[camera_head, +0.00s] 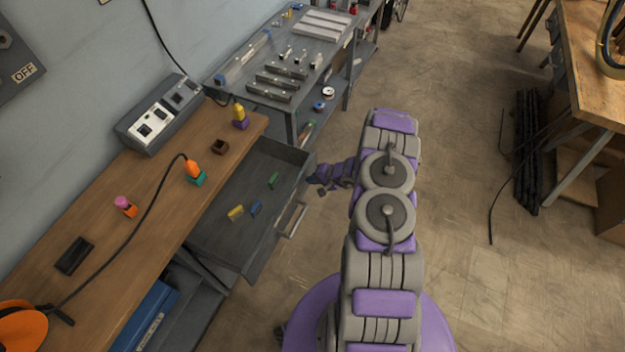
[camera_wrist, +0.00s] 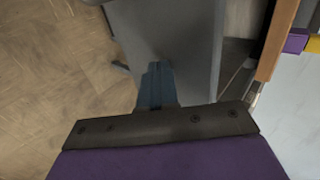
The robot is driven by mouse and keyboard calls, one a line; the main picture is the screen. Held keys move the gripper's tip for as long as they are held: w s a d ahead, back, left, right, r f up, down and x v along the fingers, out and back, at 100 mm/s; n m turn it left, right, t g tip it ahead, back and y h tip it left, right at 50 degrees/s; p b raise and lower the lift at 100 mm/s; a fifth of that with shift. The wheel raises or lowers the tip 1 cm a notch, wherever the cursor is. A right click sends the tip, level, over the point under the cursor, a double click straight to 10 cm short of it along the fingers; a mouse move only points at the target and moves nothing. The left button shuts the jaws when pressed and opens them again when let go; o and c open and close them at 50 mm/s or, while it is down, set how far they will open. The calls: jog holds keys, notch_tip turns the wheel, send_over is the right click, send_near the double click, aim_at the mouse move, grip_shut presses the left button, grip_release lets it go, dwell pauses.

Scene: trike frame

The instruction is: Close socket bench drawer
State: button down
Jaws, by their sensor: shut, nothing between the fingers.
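The socket bench drawer (camera_head: 222,236) is a grey metal drawer. It is pulled out from under the wooden bench top (camera_head: 110,235) in the head view, with a bar handle (camera_head: 291,219) on its front. Small green, blue and yellow blocks lie inside it. My gripper (camera_head: 313,180) is beside the drawer's far front corner, on the outer side. In the wrist view my gripper (camera_wrist: 157,85) is shut and empty, its fingers against a grey metal surface (camera_wrist: 165,30) that seems to be the drawer. I cannot tell whether they touch.
Several coloured plugs and a socket box (camera_head: 160,115) stand on the bench top. A grey tool table (camera_head: 262,92) stands just beyond the drawer. A blue box (camera_head: 145,312) sits under the bench. The floor (camera_head: 455,150) to the right is open, up to another wooden table (camera_head: 590,85).

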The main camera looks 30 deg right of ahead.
jog(key=w+a+b, duration=0.5)
jog(key=w+a, duration=1)
jog(key=w, duration=0.4)
jog(key=shift+w+a+r, duration=0.15)
jog(key=shift+w+r, duration=0.05)
jog(key=shift+w, duration=0.05)
jog(key=shift+r, duration=0.1)
